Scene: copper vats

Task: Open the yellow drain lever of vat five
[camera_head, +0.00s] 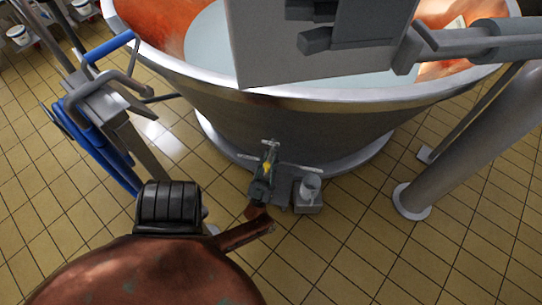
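A large vat with a copper inside and a steel rim (290,100) fills the upper middle of the head view; no number on it is legible. The small yellow drain lever (267,163) shows low at the vat's front, among steel pipe fittings. My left gripper (266,170), small and dark, is down at the lever, which shows at its fingertips. Its fingers overlap the lever and fittings, so I cannot tell whether they are open, shut or touching it. My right gripper is not in view.
A small grey metal unit (308,194) stands just right of the valve. A blue-handled cart or frame (108,108) is on the left. A steel post (468,140) stands on the right. Grey machinery (275,45) hangs over the vat. The tiled floor (350,240) is clear at lower right.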

